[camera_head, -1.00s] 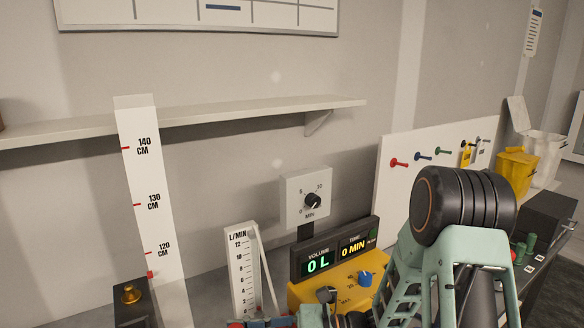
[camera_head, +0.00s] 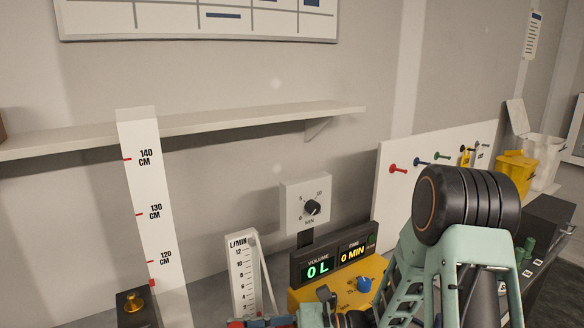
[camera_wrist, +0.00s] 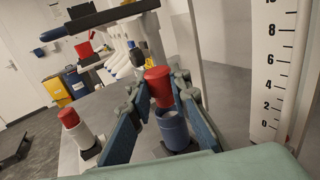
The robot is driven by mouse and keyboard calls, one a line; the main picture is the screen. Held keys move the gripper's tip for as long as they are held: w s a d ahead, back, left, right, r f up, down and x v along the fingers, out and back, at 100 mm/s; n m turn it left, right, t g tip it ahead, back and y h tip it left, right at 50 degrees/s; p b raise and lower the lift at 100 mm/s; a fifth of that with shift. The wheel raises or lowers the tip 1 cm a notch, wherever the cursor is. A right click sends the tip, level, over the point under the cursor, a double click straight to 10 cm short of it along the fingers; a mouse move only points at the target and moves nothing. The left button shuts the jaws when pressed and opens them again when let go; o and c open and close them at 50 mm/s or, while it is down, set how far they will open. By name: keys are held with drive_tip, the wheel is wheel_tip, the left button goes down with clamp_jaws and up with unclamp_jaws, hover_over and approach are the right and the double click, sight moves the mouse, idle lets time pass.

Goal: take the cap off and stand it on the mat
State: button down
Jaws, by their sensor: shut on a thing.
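In the wrist view my gripper (camera_wrist: 160,82) is shut on a red cap (camera_wrist: 158,88), with its fingertips at the cap's two sides. A blue cylinder (camera_wrist: 173,131) with a paler round top shows just below the cap in the picture, between the fingers. I cannot tell whether cap and cylinder still touch. A white bottle with a red top (camera_wrist: 82,133) stands to the left, outside the fingers. In the head view my arm and the bottom edge hide most of the gripper. I cannot make out the mat clearly.
A white L/MIN scale (camera_wrist: 275,70) stands close on the right in the wrist view. In the head view, a yellow box (camera_head: 340,290), a display (camera_head: 333,258) and a tall height ruler (camera_head: 150,200) stand along the bench. A shelf (camera_head: 200,124) runs above.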

drive_tip(key=shift+r+p, duration=1.05)
drive_tip(key=shift+r, duration=0.3)
